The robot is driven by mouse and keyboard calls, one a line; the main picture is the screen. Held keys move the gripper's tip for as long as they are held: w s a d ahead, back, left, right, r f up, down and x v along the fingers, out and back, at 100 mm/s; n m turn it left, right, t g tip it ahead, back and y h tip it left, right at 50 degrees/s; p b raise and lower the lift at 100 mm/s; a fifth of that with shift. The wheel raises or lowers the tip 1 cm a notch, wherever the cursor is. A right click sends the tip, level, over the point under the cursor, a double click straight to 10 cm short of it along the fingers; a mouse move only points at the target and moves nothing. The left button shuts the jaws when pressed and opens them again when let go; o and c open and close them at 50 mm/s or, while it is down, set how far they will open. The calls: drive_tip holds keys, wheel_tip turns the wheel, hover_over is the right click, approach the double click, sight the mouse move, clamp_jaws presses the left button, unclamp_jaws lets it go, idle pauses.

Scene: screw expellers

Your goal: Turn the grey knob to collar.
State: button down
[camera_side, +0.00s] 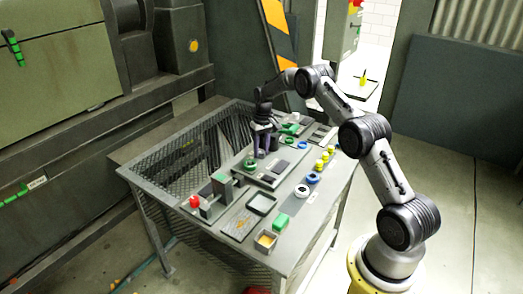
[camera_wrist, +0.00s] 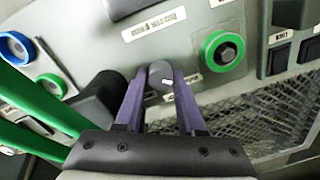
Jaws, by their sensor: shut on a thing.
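The grey knob (camera_wrist: 161,70) sits on the grey panel in the wrist view, with a short white mark on its face. My gripper (camera_wrist: 160,88) has its two purple fingers on either side of the knob and is shut on it. In the side view my gripper (camera_side: 262,152) reaches down to the panel on the table, and the knob is too small there to make out. A small label lies beside the knob, partly hidden by a finger; I cannot read it or tell which position the knob points to.
A green-ringed button (camera_wrist: 223,51) is right of the knob, and a blue-ringed one (camera_wrist: 16,47) is far left. Dark switches (camera_wrist: 280,58) stand at the right edge. The mesh-topped table (camera_side: 190,150) also carries a red knob (camera_side: 195,201), a green block (camera_side: 282,220) and small trays.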

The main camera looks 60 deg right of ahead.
drive_tip(key=shift+r+n, duration=0.1)
drive_tip(key=shift+n, duration=0.5)
drive_tip(key=c, duration=0.5)
unclamp_jaws()
